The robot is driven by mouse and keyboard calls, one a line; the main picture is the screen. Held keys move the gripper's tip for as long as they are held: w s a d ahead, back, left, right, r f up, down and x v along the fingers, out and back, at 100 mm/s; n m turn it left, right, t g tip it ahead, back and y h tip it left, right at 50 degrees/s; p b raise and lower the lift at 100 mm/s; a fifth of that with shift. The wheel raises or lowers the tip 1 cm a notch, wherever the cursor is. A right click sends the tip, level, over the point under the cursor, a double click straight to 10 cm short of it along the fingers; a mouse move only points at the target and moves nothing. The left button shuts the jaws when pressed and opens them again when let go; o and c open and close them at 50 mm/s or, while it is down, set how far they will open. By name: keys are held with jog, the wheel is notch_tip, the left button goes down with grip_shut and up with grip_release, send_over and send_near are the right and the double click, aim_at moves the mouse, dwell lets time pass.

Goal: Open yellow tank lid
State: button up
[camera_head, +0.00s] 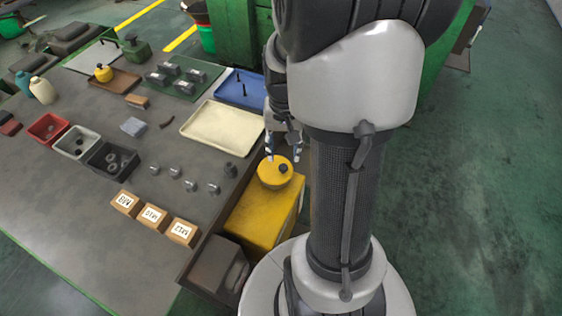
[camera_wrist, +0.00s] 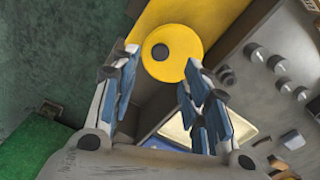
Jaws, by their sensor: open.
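The yellow tank (camera_head: 262,218) stands beside the table's right edge. Its round yellow lid (camera_head: 270,178), with a dark knob (camera_head: 283,168), sits on top. My gripper (camera_head: 284,155) is above the lid, at its far side in the head view. In the wrist view the lid (camera_wrist: 185,52) lies beyond and between the fingertips, and its dark knob (camera_wrist: 160,52) faces the camera. My gripper (camera_wrist: 160,75) is open with nothing between its fingers. I cannot tell whether a fingertip touches the lid.
A cream tray (camera_head: 222,130) and a blue tray (camera_head: 240,90) lie on the table near my arm. Several metal parts (camera_head: 192,186) and labelled wooden blocks (camera_head: 154,217) stand left of the tank. A dark box (camera_head: 218,265) is in front of the tank. Green floor is open at right.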

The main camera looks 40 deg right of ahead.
aim_at(283, 167)
notch_tip(283, 167, down, 7)
jog(key=shift+r+b, duration=0.1)
jog(key=shift+b, duration=0.6)
jog(key=shift+c, duration=0.6)
grip_shut()
